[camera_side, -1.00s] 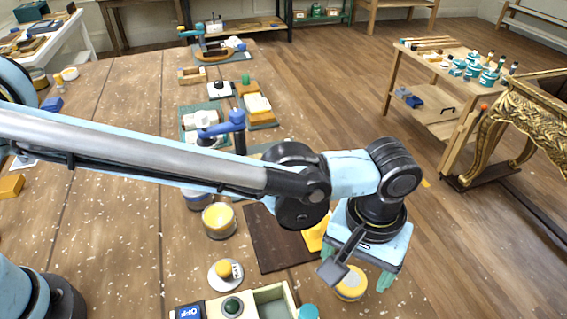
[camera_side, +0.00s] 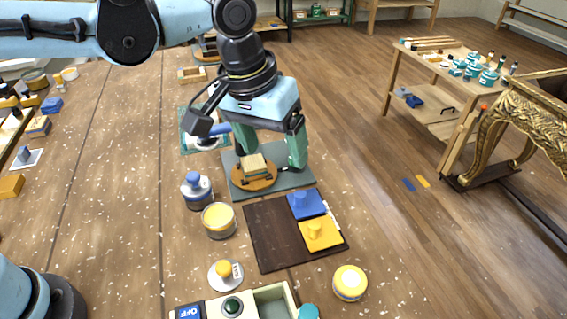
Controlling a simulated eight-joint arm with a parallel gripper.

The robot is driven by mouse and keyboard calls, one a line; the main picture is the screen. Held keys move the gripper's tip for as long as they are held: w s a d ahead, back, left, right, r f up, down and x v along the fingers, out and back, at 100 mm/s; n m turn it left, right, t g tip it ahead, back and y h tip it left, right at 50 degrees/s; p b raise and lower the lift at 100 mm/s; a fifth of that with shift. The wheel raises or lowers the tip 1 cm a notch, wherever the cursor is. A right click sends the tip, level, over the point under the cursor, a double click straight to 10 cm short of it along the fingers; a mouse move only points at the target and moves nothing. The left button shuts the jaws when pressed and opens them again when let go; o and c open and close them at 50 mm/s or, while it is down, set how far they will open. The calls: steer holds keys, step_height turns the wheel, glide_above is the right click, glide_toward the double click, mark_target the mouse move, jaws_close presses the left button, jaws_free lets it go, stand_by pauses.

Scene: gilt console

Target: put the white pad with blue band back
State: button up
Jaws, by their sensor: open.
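My gripper (camera_side: 271,155) is open and points down over a grey-green board (camera_side: 292,180). A pale cream pad (camera_side: 254,165) with a dark bluish band sits on a round orange-brown disc (camera_side: 253,183) on that board. It looks like the white pad with blue band. The green fingers stand apart, one behind the pad and one to its right; I cannot tell whether either touches it.
A blue-capped jar (camera_side: 197,191) and a yellow-topped jar (camera_side: 219,221) stand left of the boards. A yellow-lidded jar (camera_side: 350,283) stands front right. A white dish with a yellow knob (camera_side: 225,273) and an open box (camera_side: 270,297) are in front. The table's left middle is clear.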

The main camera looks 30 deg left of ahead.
steer(key=s+a+f+t, duration=0.1)
steer(key=s+a, duration=0.1)
steer(key=a, duration=0.6)
steer(key=s+a+f+t+y, duration=0.1)
steer(key=s+a+t, duration=0.1)
steer(key=a, duration=0.5)
steer(key=s+a+f+t, duration=0.1)
steer(key=s+a+t, duration=0.1)
steer(key=a, duration=0.6)
steer(key=shift+s+a+f, duration=0.3)
steer(key=shift+s+f, duration=0.1)
steer(key=shift+s, duration=0.2)
